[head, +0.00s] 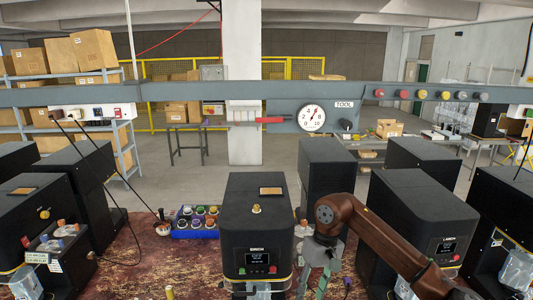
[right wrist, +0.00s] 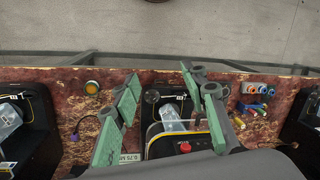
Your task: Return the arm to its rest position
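My right arm reaches in from the lower right of the head view, bent at a brown elbow. Its gripper (head: 316,279) hangs beside the right side of the middle black seamer (head: 256,225), partly cut by the lower edge. In the right wrist view the two green-padded fingers of this gripper (right wrist: 160,95) stand wide apart with nothing gripped between them. Beyond the gap, a machine with a red button (right wrist: 185,147) and a clear container (right wrist: 171,118) show. My left arm and gripper are in neither view.
Black machines flank the arm, including a seamer (head: 420,215) close on the right. A blue tray (head: 180,233) of coloured pots sits on the brown-red worktop (head: 140,265). A grey overhead rail (head: 200,92) with a gauge (head: 312,118) crosses behind. Open floor lies beyond.

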